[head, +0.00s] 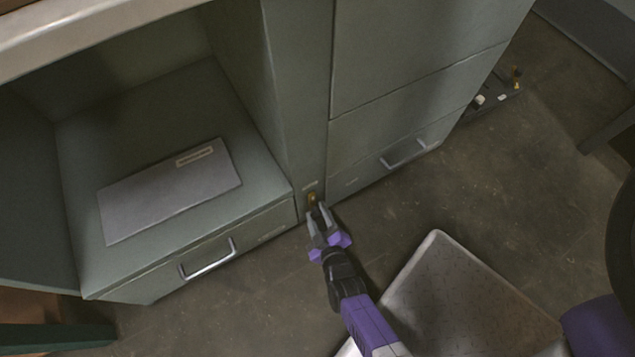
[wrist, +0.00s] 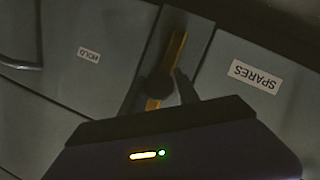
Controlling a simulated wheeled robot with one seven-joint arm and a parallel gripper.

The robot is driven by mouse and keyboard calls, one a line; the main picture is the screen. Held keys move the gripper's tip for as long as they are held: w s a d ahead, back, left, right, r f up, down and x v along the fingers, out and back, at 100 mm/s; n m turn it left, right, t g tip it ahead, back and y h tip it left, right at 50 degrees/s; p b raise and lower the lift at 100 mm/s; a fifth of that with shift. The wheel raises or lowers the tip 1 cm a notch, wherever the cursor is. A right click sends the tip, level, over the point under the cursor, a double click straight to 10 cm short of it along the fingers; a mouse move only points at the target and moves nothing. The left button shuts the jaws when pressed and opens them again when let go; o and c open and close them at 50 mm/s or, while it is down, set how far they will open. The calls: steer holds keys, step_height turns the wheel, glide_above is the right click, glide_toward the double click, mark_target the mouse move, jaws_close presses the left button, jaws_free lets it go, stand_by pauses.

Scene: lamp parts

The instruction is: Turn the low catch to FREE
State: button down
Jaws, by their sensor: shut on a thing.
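The low catch (head: 312,197) is a small brass piece on the narrow grey post between the two cabinet sections, near the floor. In the wrist view the catch (wrist: 175,52) is a brass bar with a dark round hub, running along the post's length. My gripper (head: 318,211) reaches it from the front, and its fingers (wrist: 158,92) are on either side of the bar, shut on it. The fingers and gripper body hide the bar's near end. A small label (wrist: 89,55), upside down, seems to read HOLD. I see no readable FREE mark.
A drawer with a handle (head: 208,260) is left of the post, under a shelf holding a grey panel (head: 170,190). Another drawer handle (head: 404,154) is to the right. A SPARES label (wrist: 255,76) is beside the post. A pale tray (head: 470,300) lies on the floor.

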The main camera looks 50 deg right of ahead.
steer(key=shift+w+d+r, duration=0.1)
steer(key=shift+w+d, duration=0.1)
steer(key=shift+d, duration=0.05)
steer(key=c, duration=0.9)
jaws_free()
steer(key=shift+c, duration=0.2)
steer(key=shift+s+a, duration=0.1)
steer(key=shift+s+a, duration=0.15)
steer(key=p+v, duration=0.2)
steer(key=v, duration=0.5)
steer(key=shift+p, duration=0.4)
steer(key=shift+s, duration=0.1)
